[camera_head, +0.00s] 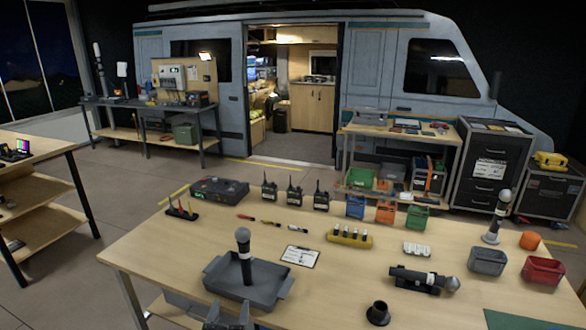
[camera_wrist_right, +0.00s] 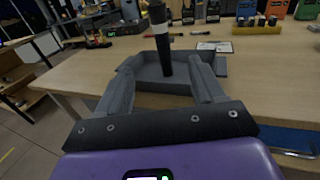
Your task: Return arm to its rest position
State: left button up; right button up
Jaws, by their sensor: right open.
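My right gripper (camera_head: 228,313) shows at the bottom edge of the head view, at the near side of a grey tray (camera_head: 275,296). It is open and empty; in the right wrist view its two fingers (camera_wrist_right: 160,68) are spread wide. A dark microphone with a pale band (camera_head: 244,262) stands upright in the tray. In the right wrist view the microphone (camera_wrist_right: 160,42) appears beyond the fingertips, in the gap between them, and not gripped. Most of my right arm is out of the head view. My left gripper is not in view.
The wooden table (camera_head: 345,275) also holds a clipboard (camera_head: 300,256), a lying microphone (camera_head: 420,280), a yellow battery holder (camera_head: 349,238), several radios (camera_head: 294,192) and a red bin (camera_head: 543,271). Bare tabletop lies left of the tray.

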jog(key=s+d+f+m+g+h+p, duration=0.1)
jog(key=s+d+f+m+g, duration=0.25)
jog(key=d+f, duration=0.35)
jog(key=s+d+f+m+g+h, duration=0.1)
jog(key=s+d+f+m+g, duration=0.15)
jog(key=d+f+g, duration=0.4)
jog(key=s+d+f+m+g+h+p, duration=0.1)
jog(key=s+d+f+m+g+h, duration=0.15)
jog(key=d+f, duration=0.45)
pick_arm(q)
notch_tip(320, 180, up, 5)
jog(key=p, duration=0.2)
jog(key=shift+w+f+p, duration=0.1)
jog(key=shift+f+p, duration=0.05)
jog(key=shift+p, duration=0.2)
pick_arm(e)
jog(key=s+d+f+m+g+y, duration=0.2)
jog(key=s+f+m+y, duration=0.2)
jog(key=s+m, duration=0.5)
jog(key=s+d+f+m+g+y, duration=0.2)
jog(key=s+f+m+y, duration=0.3)
jog(key=m, duration=1.6)
jog(key=s+g, duration=0.1)
jog(key=s, duration=0.3)
jog(key=shift+d, duration=0.4)
